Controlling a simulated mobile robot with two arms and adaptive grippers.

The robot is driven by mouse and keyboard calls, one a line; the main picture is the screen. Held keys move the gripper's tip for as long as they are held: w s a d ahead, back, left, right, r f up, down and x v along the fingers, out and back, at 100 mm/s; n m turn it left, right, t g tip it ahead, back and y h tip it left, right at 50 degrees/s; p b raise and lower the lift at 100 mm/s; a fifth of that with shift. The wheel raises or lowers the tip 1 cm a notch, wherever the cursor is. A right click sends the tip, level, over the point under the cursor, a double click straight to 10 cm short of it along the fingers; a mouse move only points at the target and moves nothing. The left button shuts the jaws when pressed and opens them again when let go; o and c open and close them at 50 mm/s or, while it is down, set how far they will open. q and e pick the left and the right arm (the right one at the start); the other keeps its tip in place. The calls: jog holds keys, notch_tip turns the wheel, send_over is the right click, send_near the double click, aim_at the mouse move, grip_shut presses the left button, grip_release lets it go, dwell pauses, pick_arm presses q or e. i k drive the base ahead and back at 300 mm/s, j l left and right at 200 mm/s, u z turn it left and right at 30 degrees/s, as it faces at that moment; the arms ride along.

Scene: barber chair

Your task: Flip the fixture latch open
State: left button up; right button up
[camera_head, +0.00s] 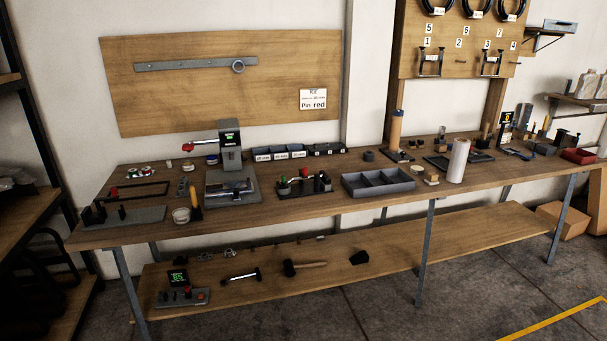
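A wooden workbench (330,203) carries several fixtures. A dark fixture (316,186) with red and green knobs stands near the bench's middle. A grey base plate (148,214) with black upright blocks lies at the left front. A grey press-like device (229,160) with a red-tipped lever and a small green display stands between them. I cannot tell which of these bears the latch, or whether a latch is open or shut; the parts are too small. Neither of my grippers is in view.
A grey divided tray (378,184) and a white roll (458,160) stand right of the dark fixture. Small labelled bins (282,153) line the back. A lower shelf (330,250) holds a mallet (303,267) and other tools. The floor in front is clear.

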aim_at(304, 172)
jog(key=i+j, duration=0.2)
jog(key=i, duration=0.25)
jog(key=i+j, duration=0.2)
jog(key=i, duration=0.25)
jog(key=i+j+z, duration=0.1)
jog(key=i, duration=0.3)
jog(key=i+j, duration=0.3)
jog(key=i, duration=0.15)
